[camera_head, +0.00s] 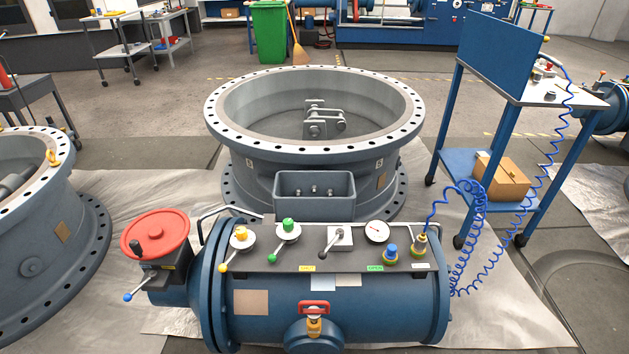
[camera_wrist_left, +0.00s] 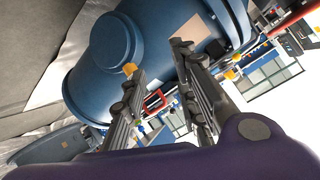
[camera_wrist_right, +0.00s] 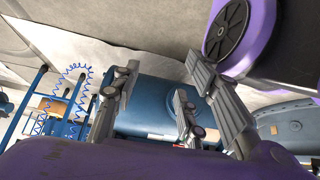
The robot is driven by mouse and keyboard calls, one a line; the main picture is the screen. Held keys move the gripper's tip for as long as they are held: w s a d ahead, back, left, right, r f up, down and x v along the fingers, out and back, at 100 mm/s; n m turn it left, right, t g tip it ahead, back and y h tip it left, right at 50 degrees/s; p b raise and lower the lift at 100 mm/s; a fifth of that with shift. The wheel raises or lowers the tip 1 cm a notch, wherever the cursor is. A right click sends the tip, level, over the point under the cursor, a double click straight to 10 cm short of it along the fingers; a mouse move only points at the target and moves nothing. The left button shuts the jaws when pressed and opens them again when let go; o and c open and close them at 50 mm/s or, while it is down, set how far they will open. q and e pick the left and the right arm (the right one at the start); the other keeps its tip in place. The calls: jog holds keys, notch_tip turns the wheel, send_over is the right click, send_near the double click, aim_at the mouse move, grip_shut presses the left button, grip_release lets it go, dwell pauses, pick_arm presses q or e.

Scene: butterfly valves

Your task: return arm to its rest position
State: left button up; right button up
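My left gripper (camera_wrist_left: 158,85) shows in the left wrist view, with its two fingers apart and nothing between the tips. Beyond it is a blue cylinder (camera_wrist_left: 90,85) with a yellow fitting and a red-framed part. My right gripper (camera_wrist_right: 155,85) shows in the right wrist view, also with fingers apart and empty. A blue cylinder (camera_wrist_right: 150,95) lies behind its fingers. Neither gripper shows in the head view. There the blue actuator cylinder (camera_head: 390,312) lies in front, with a red handwheel (camera_head: 155,234) at its left end. I cannot tell the exact gaps to it.
A large grey valve ring (camera_head: 255,145) stands behind the cylinder, and another valve body (camera_head: 50,265) is at left. A blue cart (camera_head: 490,95) with a coiled blue hose (camera_head: 467,240) stands at right. Grey sheeting (camera_head: 520,315) covers the floor around the cylinder.

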pick_arm(q)
jog(key=s+a+f+n+g+p, duration=0.1)
jog(key=s+a+f+n+g, duration=0.15)
jog(key=s, duration=0.95)
jog(key=s+a+f+n+g, duration=0.1)
jog(key=s+a+n+g, duration=0.25)
jog(key=s, duration=0.95)
jog(key=w+r+t+p, duration=0.1)
jog(key=w+r+p, duration=0.2)
jog(key=r+p, duration=0.6)
jog(key=w+r+t+p, duration=0.1)
jog(key=w+r+p, duration=0.3)
jog(key=r+p, duration=0.5)
jog(key=shift+d+r+t+y+p, duration=0.3)
jog(key=shift+d+p, duration=0.15)
jog(key=shift+p, duration=0.4)
pick_arm(e)
jog(key=w+r+t, duration=0.1)
jog(key=w+r, duration=0.1)
jog(key=r, duration=0.7)
jog(key=w+r, duration=0.3)
jog(key=r, duration=0.7)
jog(key=shift+w+r+t, duration=0.15)
jog(key=shift+w+t, duration=0.1)
jog(key=shift+t, duration=0.15)
pick_arm(q)
jog(key=shift+w, duration=0.1)
pick_arm(e)
jog(key=shift+w+a+r, duration=0.25)
jog(key=shift+w, duration=0.35)
